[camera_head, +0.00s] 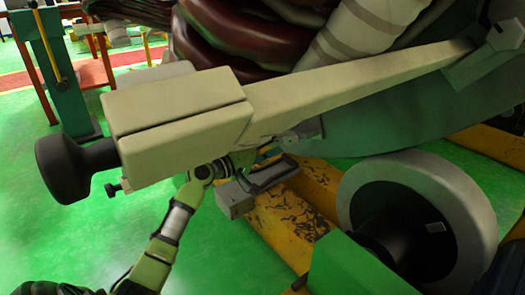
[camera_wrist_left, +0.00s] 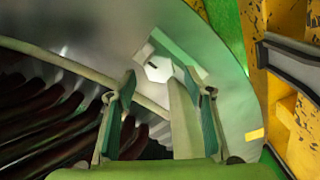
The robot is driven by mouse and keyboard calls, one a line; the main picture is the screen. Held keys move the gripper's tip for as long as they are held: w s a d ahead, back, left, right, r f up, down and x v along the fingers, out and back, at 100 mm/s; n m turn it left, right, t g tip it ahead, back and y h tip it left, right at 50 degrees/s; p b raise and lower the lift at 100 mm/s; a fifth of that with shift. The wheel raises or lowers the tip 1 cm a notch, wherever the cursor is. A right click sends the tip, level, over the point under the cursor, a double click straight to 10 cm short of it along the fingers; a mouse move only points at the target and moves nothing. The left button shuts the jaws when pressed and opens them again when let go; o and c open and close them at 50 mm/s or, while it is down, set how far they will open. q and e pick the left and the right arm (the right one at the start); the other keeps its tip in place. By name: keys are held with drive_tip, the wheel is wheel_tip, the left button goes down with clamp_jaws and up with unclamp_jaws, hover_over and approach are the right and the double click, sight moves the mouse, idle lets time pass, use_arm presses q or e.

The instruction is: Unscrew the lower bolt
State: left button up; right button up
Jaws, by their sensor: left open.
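A pale hexagonal bolt head (camera_wrist_left: 158,68) sits on a bracket ahead of my left gripper (camera_wrist_left: 162,84) in the left wrist view. The gripper is open, with a green-padded finger on each side and the bolt head framed between the fingertips. I see no contact with the bolt. In the head view my left arm comes up from the bottom left, and its gripper is partly hidden under a long beige bar. A hex bolt head (camera_head: 505,33) shows at the bar's far right end; I cannot tell if it is the same bolt. My right gripper is not in view.
The beige box-shaped part (camera_head: 185,115) and its tapering bar (camera_head: 355,88) cross above my left arm. Dark red coils (camera_head: 250,30) lie behind.

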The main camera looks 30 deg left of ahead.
use_arm(q)
drive_tip(key=v, duration=0.8)
drive_tip(key=shift+f, duration=0.1)
